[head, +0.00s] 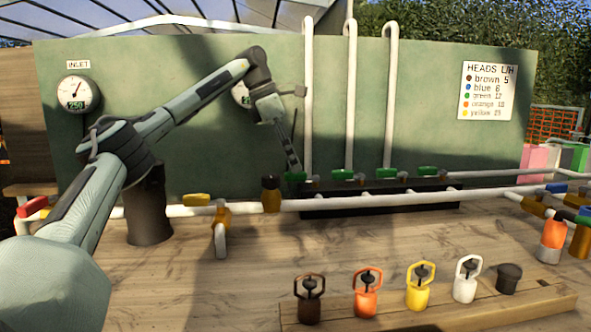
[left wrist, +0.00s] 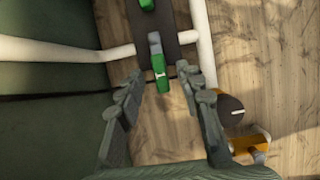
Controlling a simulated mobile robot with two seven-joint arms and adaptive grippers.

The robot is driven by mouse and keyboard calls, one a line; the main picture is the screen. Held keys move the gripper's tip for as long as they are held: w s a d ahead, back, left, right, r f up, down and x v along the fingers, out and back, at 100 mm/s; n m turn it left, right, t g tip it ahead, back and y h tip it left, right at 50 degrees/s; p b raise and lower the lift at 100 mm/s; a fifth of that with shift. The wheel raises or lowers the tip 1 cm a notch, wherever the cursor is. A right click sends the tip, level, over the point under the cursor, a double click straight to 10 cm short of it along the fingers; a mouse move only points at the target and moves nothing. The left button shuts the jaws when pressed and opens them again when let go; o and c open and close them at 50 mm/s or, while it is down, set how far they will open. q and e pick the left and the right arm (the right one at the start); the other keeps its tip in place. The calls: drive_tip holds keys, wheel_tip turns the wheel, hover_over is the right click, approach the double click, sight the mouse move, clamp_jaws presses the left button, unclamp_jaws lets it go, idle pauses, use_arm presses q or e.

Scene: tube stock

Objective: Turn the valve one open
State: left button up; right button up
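Several green valve handles stand in a row on the dark manifold (head: 390,207) at the foot of the panel. No number shows on them, so I cannot read which is valve one. My left gripper (head: 294,168) reaches down to the leftmost green handle (head: 295,177). In the left wrist view my left gripper (left wrist: 158,74) is open, its two fingers apart. The green handle (left wrist: 160,82) shows between and just beyond the fingertips, with no clear contact. A second green handle (left wrist: 147,4) shows at the top edge. My right gripper is not in view.
White upright pipes (head: 308,100) rise from the manifold. A white main pipe (head: 370,203) with an orange valve (head: 222,213) runs in front. Coloured sprinkler heads stand in a wooden rack (head: 440,307) near the front. The wooden table (head: 200,290) is clear at front left.

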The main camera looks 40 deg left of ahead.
sight(302, 177)
use_arm(q)
drive_tip(key=shift+x, duration=1.25)
clamp_jaws()
